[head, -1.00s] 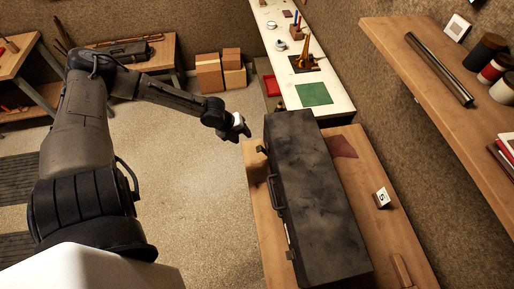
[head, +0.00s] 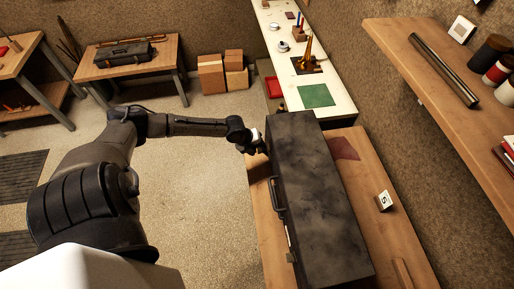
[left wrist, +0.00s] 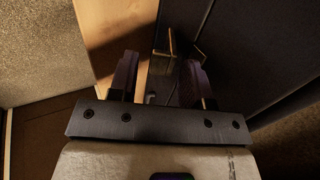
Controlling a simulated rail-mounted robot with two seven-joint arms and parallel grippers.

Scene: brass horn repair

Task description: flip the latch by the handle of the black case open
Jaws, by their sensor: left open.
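The black case (head: 318,205) lies closed on a wooden bench, its handle (head: 278,197) on the left long side. One latch (head: 290,256) shows at the near end of that side. The far-end latch is hidden behind my left gripper (head: 256,147) in the head view. In the left wrist view, my left gripper (left wrist: 160,80) is open, its two dark fingers apart. A small latch piece with a lit edge (left wrist: 171,42) sticks out from the case side (left wrist: 255,45) ahead of the fingers, nearer the right one. I cannot tell whether they touch. My right gripper is not in view.
The wooden bench (head: 385,240) carries a small number marker (head: 384,201) and a dark red cloth (head: 343,148). A white counter (head: 330,78) with a green mat (head: 316,96) stands beyond. A shelf (head: 440,75) is at right. Open floor lies left.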

